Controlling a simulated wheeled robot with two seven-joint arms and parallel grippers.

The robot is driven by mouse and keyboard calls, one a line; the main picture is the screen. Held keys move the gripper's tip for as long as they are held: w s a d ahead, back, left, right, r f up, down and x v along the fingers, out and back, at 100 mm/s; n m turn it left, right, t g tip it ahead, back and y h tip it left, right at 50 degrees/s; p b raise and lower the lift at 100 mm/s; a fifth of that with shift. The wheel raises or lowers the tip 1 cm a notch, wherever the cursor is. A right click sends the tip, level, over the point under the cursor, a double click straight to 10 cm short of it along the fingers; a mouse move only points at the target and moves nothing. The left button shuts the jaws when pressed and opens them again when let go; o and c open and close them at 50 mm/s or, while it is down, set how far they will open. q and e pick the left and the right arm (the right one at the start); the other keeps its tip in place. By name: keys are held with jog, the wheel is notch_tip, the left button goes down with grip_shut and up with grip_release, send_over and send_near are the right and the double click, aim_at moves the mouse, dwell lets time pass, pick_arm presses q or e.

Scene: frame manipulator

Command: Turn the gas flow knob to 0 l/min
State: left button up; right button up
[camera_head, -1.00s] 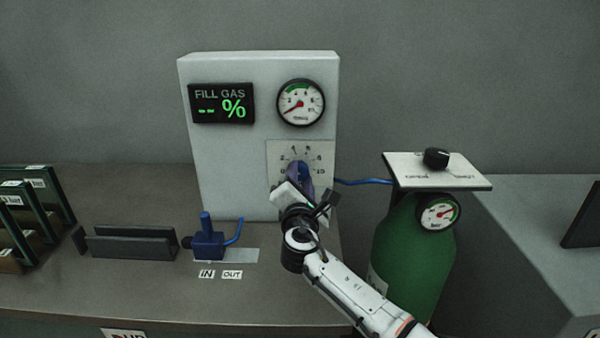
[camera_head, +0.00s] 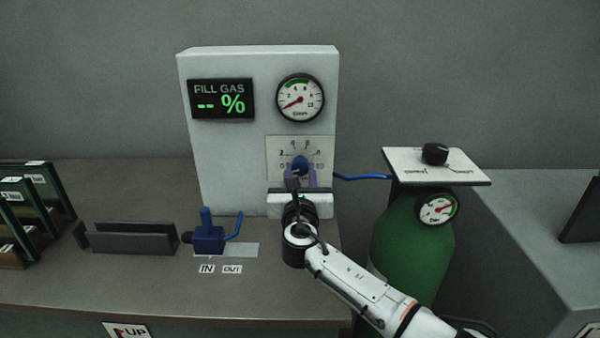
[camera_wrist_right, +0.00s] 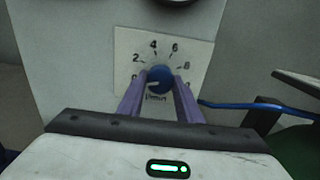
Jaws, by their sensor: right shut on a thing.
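The gas flow knob (camera_head: 300,163) is a round blue knob on a white scale plate (camera_head: 276,148) on the front of the grey box. In the right wrist view the knob (camera_wrist_right: 160,78) has a white pointer mark facing left, towards the 0 of the scale. My right gripper (camera_head: 299,174) is shut on the knob, with one purple finger on each side. The fingers also show in the right wrist view (camera_wrist_right: 159,84) and lie about level across the knob. My left gripper is not in view.
Above the knob are a round gauge (camera_head: 300,98), its needle at the lower left, and a FILL GAS display (camera_head: 221,99) reading "-- %". A green gas bottle (camera_head: 411,250) stands at right, joined by a blue hose (camera_head: 360,177). A blue valve (camera_head: 208,238) sits at left.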

jog(key=shift+n, duration=0.7)
jog(key=o, duration=1)
jog(key=shift+o, duration=0.2)
jog(key=shift+s, duration=0.15)
jog(key=shift+s, duration=0.2)
jog(key=s, duration=0.9)
jog(key=shift+s, duration=0.35)
jog(key=shift+f, duration=0.1)
